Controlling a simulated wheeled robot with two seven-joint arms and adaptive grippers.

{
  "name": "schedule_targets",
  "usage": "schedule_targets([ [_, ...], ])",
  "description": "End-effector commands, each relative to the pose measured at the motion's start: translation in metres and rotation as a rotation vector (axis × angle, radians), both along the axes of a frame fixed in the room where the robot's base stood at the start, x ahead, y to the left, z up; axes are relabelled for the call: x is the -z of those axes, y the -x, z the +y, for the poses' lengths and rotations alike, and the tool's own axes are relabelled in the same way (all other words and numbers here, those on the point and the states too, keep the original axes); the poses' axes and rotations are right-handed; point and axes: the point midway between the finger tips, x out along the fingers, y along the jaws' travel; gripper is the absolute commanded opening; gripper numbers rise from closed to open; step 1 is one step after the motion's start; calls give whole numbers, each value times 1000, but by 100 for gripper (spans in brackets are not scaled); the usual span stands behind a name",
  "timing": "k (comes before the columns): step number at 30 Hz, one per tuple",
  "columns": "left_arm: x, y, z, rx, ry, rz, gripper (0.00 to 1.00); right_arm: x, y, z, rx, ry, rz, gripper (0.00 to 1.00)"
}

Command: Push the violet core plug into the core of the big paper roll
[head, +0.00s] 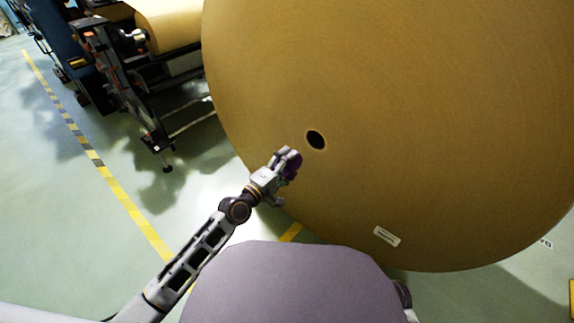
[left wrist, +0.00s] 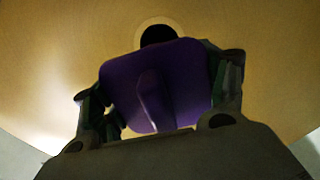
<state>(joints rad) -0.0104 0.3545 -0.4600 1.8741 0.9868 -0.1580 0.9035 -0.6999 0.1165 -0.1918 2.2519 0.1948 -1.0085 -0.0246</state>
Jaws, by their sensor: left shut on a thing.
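The big paper roll (head: 420,120) is a huge brown disc facing me. My left gripper (head: 288,160) is just below and left of the core. It is shut on the violet core plug (left wrist: 155,84), which fills the middle of the left wrist view. The core (left wrist: 158,34) shows behind the plug's upper edge, its lower part hidden by the plug. The plug appears to be outside the hole; the gap to the roll face cannot be judged.
A dark machine (head: 125,80) with another brown roll (head: 165,20) stands at the upper left. A white label (head: 386,236) is on the lower face of the big roll. The green floor (head: 60,220) with a yellow line is clear at left.

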Motion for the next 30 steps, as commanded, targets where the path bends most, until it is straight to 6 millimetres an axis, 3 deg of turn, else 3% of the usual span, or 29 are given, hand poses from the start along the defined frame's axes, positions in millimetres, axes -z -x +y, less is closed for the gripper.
schedule_targets([
  [30,0,-39,-28,-1,1,-1,47,13,-1,2,12,-20,-20,40],
])
